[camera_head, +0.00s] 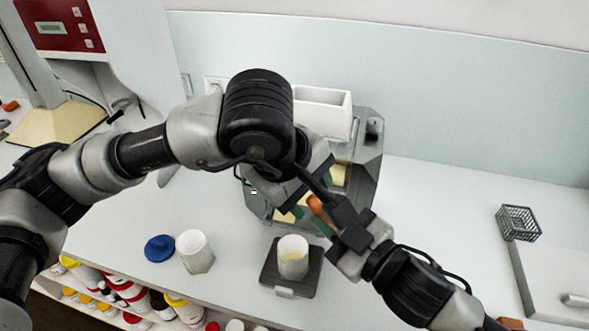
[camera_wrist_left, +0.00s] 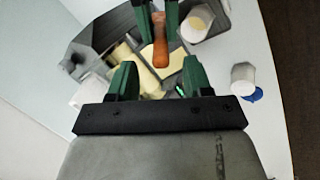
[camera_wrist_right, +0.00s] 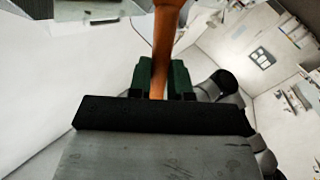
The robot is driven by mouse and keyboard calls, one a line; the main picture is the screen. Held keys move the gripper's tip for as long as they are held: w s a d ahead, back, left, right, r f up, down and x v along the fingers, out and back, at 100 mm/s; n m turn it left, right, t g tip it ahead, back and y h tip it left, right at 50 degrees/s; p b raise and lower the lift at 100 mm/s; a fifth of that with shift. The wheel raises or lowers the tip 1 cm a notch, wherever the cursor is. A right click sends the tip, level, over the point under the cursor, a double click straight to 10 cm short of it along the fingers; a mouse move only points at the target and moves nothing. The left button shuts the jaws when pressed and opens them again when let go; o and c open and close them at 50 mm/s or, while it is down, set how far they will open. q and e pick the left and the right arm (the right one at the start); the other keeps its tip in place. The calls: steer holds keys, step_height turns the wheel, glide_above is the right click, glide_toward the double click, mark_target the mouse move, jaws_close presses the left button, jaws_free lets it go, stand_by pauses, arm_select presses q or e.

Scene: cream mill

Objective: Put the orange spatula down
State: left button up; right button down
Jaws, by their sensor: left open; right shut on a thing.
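The orange spatula (camera_head: 318,209) is held in my right gripper (camera_head: 334,225), near the middle of the head view. In the right wrist view the orange spatula (camera_wrist_right: 163,45) stands between the green fingers of the right gripper (camera_wrist_right: 163,80), which are shut on it. My left gripper (camera_wrist_left: 160,80) is open and empty, with its fingers apart. In the left wrist view the orange handle (camera_wrist_left: 160,52) shows beyond it, between the right gripper's fingers.
A white cup (camera_head: 293,258) with pale contents stands on a dark scale (camera_head: 268,272). A white jar (camera_head: 196,252) and blue lid (camera_head: 160,248) are to its left. A grey machine (camera_head: 368,165) stands behind the grippers. A wire basket (camera_head: 518,222) is at right. Counter between is clear.

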mark_target(310, 197)
arm_select(q)
steer(key=shift+x, duration=1.75)
steer(key=c, duration=0.9)
jaws_close()
arm_select(e)
steer(key=c, duration=1)
jaws_free()
steer(key=shift+o, duration=0.2)
steer(key=shift+f, duration=0.1)
